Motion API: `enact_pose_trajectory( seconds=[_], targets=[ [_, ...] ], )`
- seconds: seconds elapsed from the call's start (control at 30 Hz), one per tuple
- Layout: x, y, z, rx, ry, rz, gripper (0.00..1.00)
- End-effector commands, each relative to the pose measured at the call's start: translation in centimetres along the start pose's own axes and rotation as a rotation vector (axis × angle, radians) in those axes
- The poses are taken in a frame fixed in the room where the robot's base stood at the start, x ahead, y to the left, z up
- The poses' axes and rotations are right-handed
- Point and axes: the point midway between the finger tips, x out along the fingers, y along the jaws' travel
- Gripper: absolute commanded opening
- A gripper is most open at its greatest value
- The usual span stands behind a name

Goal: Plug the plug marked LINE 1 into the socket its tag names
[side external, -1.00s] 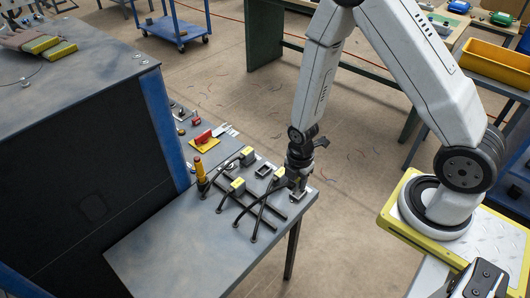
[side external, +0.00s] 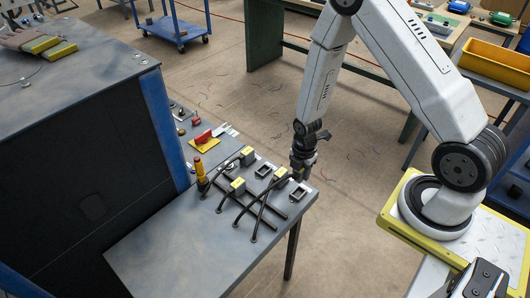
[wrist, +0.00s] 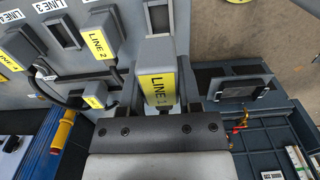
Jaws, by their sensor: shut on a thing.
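The plug marked LINE 1 (wrist: 158,80) is grey with a yellow label and sits between the fingers of my gripper (wrist: 160,95) in the wrist view. My gripper also shows in the side view (side external: 302,172), above the right end of the grey table; the plug there is hard to make out. An open socket frame (side external: 297,192) lies just below it. In the wrist view an open socket (wrist: 155,16) shows just beyond the held plug, partly covered by it. White tags stand by the sockets; LINE 3 (wrist: 45,5) is readable.
A LINE 2 plug (wrist: 100,44) is close left of my gripper. More yellow-labelled plugs (side external: 238,184) and crossing black cables (side external: 262,213) lie on the table (side external: 190,245). A yellow-and-red post (side external: 200,173) stands left of them. The table's front part is clear.

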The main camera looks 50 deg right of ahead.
Motion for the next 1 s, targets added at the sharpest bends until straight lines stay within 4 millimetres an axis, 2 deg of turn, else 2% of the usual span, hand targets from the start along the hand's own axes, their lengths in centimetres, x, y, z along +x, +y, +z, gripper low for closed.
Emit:
enact_pose_trajectory(
  seconds=[0.7,1.0],
  targets=[
    [4.3,0.0,0.0,0.0,0.0,-0.002,0.0],
    [5.4,0.0,0.0,0.0,0.0,0.001,0.0]
  ],
)
